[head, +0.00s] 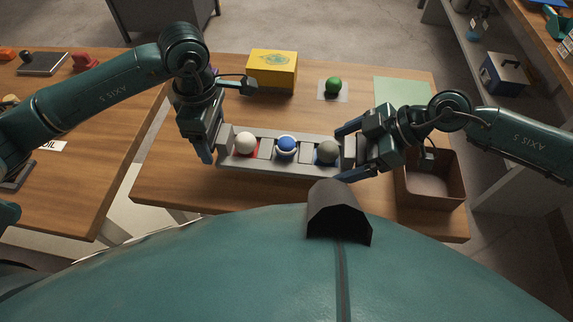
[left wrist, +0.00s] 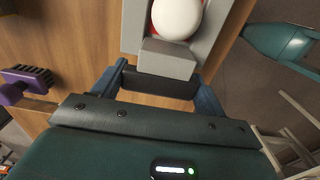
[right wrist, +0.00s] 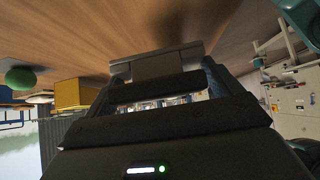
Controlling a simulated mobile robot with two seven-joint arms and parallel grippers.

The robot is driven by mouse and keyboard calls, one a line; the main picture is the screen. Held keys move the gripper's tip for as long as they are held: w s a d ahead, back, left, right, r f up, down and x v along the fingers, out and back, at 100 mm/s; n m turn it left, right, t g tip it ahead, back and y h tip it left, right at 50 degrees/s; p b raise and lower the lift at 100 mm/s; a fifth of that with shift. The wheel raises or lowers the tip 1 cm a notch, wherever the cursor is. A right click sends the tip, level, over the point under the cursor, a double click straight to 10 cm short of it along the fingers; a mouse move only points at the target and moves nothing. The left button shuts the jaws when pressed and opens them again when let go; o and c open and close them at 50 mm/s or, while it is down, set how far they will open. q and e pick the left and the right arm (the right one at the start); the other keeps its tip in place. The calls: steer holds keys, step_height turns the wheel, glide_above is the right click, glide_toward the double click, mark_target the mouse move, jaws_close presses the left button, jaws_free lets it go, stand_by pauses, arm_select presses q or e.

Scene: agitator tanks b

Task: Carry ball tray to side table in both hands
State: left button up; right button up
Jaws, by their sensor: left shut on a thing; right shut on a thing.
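The ball tray (head: 266,168) is a long grey tray above the wooden table in the head view. It holds a white ball (head: 245,142), a blue ball with a white ring (head: 286,146) and a grey ball (head: 327,152) in a row. My left gripper (head: 213,152) is shut on the tray's left end; the left wrist view shows the tray end (left wrist: 167,60) between the fingers and the white ball (left wrist: 177,17) beyond. My right gripper (head: 346,153) is shut on the right end, also seen in the right wrist view (right wrist: 157,67). The tray looks roughly level; its height above the table is unclear.
The table (head: 160,190) also bears a yellow box (head: 272,70), a green ball (head: 333,85) on a pale square, a green mat (head: 402,92) and an open brown bin (head: 432,200) at right. Another wooden table (head: 90,190) stands at left, across a gap.

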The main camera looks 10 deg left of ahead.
arm_select(q)
steer(key=shift+f, duration=0.15)
arm_select(e)
steer(key=shift+f, duration=0.15)
arm_select(q)
step_height(320, 180, down, 5)
steer(key=b, duration=0.5)
arm_select(e)
step_height(320, 180, down, 5)
steer(key=shift+r, duration=0.1)
arm_select(q)
steer(key=o, duration=1.2)
steer(key=shift+r, duration=0.25)
arm_select(e)
steer(key=o, duration=1.2)
steer(key=shift+r, duration=0.15)
arm_select(q)
steer(key=o, duration=0.4)
arm_select(e)
steer(key=shift+o, duration=0.5)
arm_select(q)
step_height(320, 180, up, 12)
steer(key=shift+f, duration=0.1)
arm_select(e)
steer(key=v, duration=1.2)
